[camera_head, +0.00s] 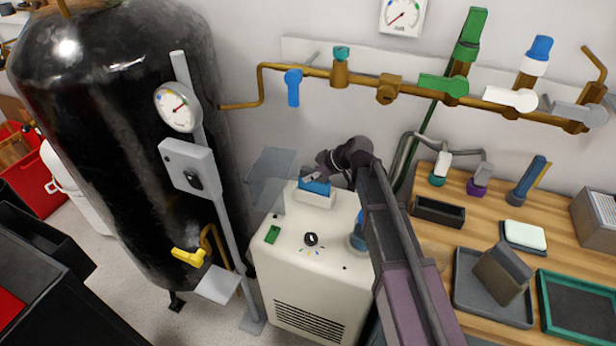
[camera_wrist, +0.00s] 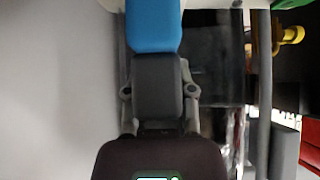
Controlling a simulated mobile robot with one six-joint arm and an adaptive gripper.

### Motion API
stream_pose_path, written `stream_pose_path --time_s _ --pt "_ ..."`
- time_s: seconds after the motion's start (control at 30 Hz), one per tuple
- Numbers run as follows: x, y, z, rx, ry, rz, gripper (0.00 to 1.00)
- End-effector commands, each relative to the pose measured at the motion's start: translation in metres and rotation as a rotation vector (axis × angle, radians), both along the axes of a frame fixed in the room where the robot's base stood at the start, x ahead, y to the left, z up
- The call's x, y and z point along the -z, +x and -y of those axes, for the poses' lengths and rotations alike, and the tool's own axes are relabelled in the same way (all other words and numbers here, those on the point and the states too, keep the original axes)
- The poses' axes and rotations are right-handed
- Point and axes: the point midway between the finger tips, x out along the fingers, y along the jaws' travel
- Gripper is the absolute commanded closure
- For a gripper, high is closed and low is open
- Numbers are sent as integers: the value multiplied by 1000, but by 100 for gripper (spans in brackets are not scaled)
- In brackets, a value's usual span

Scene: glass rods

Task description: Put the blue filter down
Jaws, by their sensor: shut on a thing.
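The blue filter (camera_head: 315,187) is at my gripper (camera_head: 322,178), just above a white raised block on top of the white machine (camera_head: 318,285). I cannot tell whether it rests on that block or hangs slightly above it. In the wrist view the blue filter (camera_wrist: 152,25) fills the top centre, ahead of a dark grey block (camera_wrist: 158,85) between the finger linkages. My gripper is shut on it; the fingertips are mostly hidden. My arm comes in from the lower right and covers part of the machine's right side.
A translucent raised lid (camera_head: 270,178) stands left of the filter. A black tank (camera_head: 125,130) with a gauge post is further left. Brass pipe with coloured valves runs along the wall. The wooden bench (camera_head: 455,235) at right holds trays and a blue handled item (camera_head: 528,182).

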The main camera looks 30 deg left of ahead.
Motion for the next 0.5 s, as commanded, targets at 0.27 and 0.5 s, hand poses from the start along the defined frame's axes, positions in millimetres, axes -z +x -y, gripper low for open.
stream_pose_path --time_s 0.27,0.5 --pt "0 0 0 0 0 0 100" --pt "2 0 0 0 0 0 37"
